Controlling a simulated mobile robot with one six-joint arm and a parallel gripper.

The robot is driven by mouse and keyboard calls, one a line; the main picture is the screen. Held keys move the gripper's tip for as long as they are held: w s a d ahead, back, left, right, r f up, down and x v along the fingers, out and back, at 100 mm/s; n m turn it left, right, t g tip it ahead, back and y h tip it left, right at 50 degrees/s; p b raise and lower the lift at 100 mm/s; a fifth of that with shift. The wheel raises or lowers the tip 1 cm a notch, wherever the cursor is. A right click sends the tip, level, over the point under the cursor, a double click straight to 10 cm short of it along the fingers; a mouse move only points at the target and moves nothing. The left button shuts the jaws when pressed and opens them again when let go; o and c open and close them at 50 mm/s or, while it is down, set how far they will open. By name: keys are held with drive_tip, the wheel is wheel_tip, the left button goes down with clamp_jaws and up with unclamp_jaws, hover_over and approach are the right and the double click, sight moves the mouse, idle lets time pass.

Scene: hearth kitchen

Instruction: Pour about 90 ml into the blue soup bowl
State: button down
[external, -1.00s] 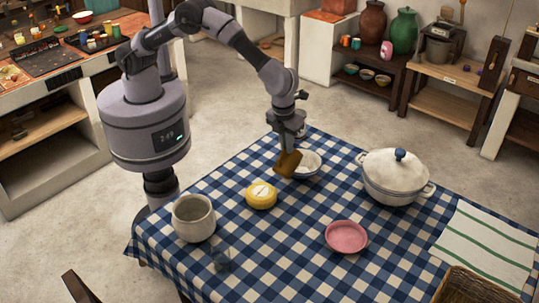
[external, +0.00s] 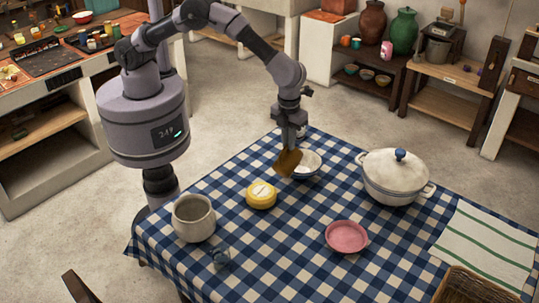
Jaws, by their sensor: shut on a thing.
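My gripper (external: 290,146) is shut on a brown vessel (external: 288,163), which is tilted. The vessel is beside and partly in front of a bowl (external: 309,164) with a white inside and a bluish outer wall, near the far corner of the table. The vessel's lower end overlaps the bowl's left side in the picture. I cannot tell whether they touch. No stream of liquid is visible, and the level in the bowl cannot be made out.
A striped towel (external: 485,245) and a wicker basket (external: 472,288) are at right.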

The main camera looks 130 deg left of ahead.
sight(281, 155)
drive_tip(key=shift+a+f+h+p, duration=0.25)
drive_tip(key=shift+a+h+p, duration=0.05)
drive_tip(key=shift+a+h, duration=0.35)
drive_tip(key=shift+d, duration=0.3)
drive_tip(key=y+b, duration=0.1)
drive_tip(key=d+y+b, duration=0.1)
drive_tip(key=shift+w+d+f+b, duration=0.15)
drive_tip(key=shift+d+f+b, duration=0.05)
drive_tip(key=shift+f+b, duration=0.2)
drive_tip(key=shift+d+y+b, duration=0.35)
drive_tip(key=shift+y, duration=0.1)
drive_tip(key=shift+d, duration=0.15)
drive_tip(key=shift+f+y+b, duration=0.15)
drive_tip(key=shift+y+b, duration=0.45)
drive_tip(key=shift+b, duration=0.35)
drive_tip(key=d+y+b, duration=0.2)
drive_tip(key=d+y, duration=0.1)
drive_tip(key=shift+d, duration=0.15)
drive_tip(key=shift+w+f+y, duration=0.1)
drive_tip(key=shift+y, duration=0.2)
drive_tip(key=shift+d, duration=0.1)
